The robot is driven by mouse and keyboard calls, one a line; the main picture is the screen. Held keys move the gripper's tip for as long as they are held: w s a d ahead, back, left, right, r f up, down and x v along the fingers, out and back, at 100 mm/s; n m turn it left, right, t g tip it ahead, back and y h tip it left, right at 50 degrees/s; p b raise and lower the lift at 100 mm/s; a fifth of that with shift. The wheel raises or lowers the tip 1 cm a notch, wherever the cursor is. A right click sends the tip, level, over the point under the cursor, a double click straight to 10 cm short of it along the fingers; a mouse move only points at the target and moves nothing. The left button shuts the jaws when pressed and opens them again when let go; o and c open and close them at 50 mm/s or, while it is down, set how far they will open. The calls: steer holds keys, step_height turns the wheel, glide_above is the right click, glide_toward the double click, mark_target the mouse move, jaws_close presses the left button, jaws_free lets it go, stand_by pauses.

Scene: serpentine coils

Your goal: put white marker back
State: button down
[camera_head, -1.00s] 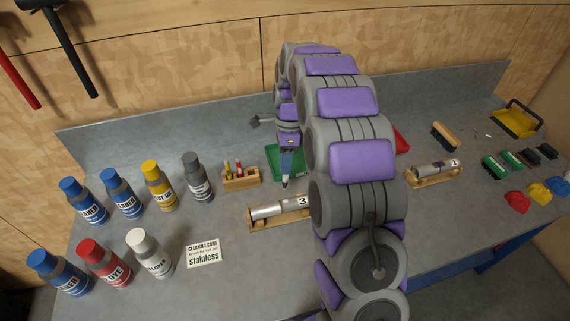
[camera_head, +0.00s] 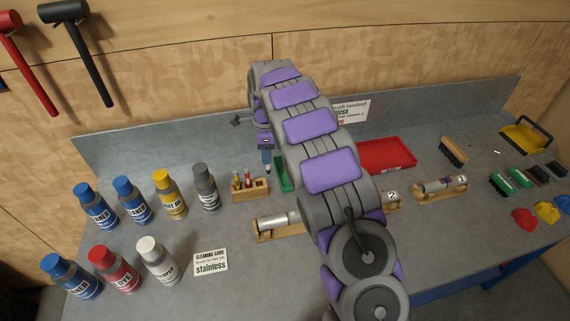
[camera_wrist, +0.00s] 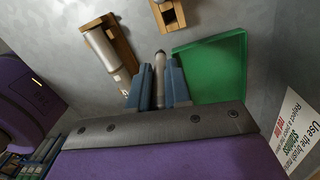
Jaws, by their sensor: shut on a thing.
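My gripper (camera_head: 267,168) points down at the right end of a small wooden marker holder (camera_head: 250,190), and appears above it. In the wrist view my gripper (camera_wrist: 161,75) has its two blue fingers shut on a slim whitish-grey marker (camera_wrist: 160,68), which sticks out beyond the fingertips. Several markers with red and yellow parts stand in the left part of the holder. Part of a wooden block (camera_wrist: 165,12), probably this holder, shows at the top of the wrist view. The held marker is hard to make out in the head view.
A green tray (camera_wrist: 213,68) lies beside the gripper, and a red tray (camera_head: 388,155) farther right. Metal cylinders on wooden cradles (camera_head: 280,232) lie in front. Several bottles (camera_head: 170,195) stand left of the holder. A cleaning card (camera_head: 211,263) lies in front.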

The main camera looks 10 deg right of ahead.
steer(key=w+a+f+b, duration=0.1)
steer(key=w+a+f, duration=0.1)
steer(key=f, duration=0.3)
steer(key=shift+a+t+b, duration=0.3)
steer(key=shift+a+b, duration=0.1)
steer(key=shift+a, duration=0.3)
stand_by(0.5)
steer(key=shift+f, duration=0.25)
steer(key=shift+f, duration=2.35)
steer(key=shift+f, duration=0.4)
steer(key=c, duration=1)
jaws_free()
